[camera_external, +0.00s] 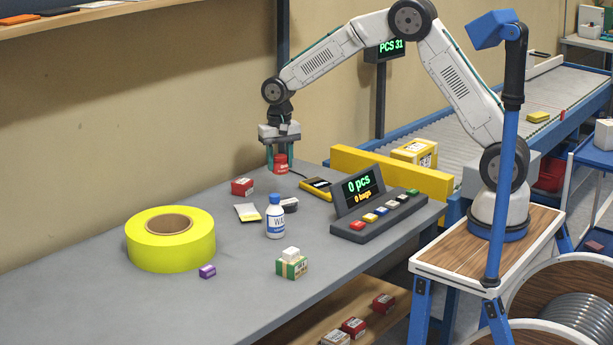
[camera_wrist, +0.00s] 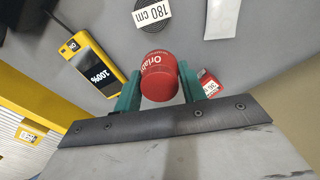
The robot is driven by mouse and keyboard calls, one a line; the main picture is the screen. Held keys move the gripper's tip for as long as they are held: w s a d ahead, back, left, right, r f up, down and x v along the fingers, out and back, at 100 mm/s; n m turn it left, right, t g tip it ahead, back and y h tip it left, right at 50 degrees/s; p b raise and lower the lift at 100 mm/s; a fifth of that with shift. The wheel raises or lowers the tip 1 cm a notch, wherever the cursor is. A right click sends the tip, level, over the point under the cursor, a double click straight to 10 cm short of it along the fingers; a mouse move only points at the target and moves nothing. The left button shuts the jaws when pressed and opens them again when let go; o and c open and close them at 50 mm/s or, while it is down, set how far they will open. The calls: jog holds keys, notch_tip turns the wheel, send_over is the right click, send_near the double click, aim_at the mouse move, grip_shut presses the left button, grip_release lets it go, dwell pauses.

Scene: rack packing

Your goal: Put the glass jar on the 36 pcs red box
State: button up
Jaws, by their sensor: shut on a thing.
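My gripper (camera_external: 282,163) is low over the far end of the grey table, shut on a red, round, jar-like thing marked "Orlab" (camera_wrist: 158,78). Its red top and side show in the wrist view; I cannot tell whether it is glass. In the outside view, part of this red jar (camera_external: 280,164) shows between the green fingers. I cannot tell if it touches the table. A small red box with a white label (camera_external: 242,187) sits on the table, left of and nearer than the gripper. In the wrist view the red box (camera_wrist: 208,84) shows just beyond the right finger.
A yellow handheld device (camera_external: 316,188) lies right of the gripper. A packet (camera_external: 247,212), a black "180 cm" item (camera_wrist: 152,13), a white bottle (camera_external: 275,220), a yellow tape roll (camera_external: 150,245) and a green box (camera_external: 291,268) stand nearer. The button console (camera_external: 378,222) is at right.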

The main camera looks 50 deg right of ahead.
jog(key=w, duration=0.4)
jog(key=w+a+f, duration=0.1)
jog(key=w, duration=0.4)
jog(key=w+a, duration=0.1)
jog(key=w, duration=0.3)
jog(key=shift+w+a+f, duration=0.15)
jog(key=shift+a+f, duration=0.05)
jog(key=shift+a, duration=0.05)
jog(key=shift+f, duration=1.7)
jog(key=shift+f, duration=0.15)
jog(key=o, duration=1)
jog(key=shift+o, duration=0.2)
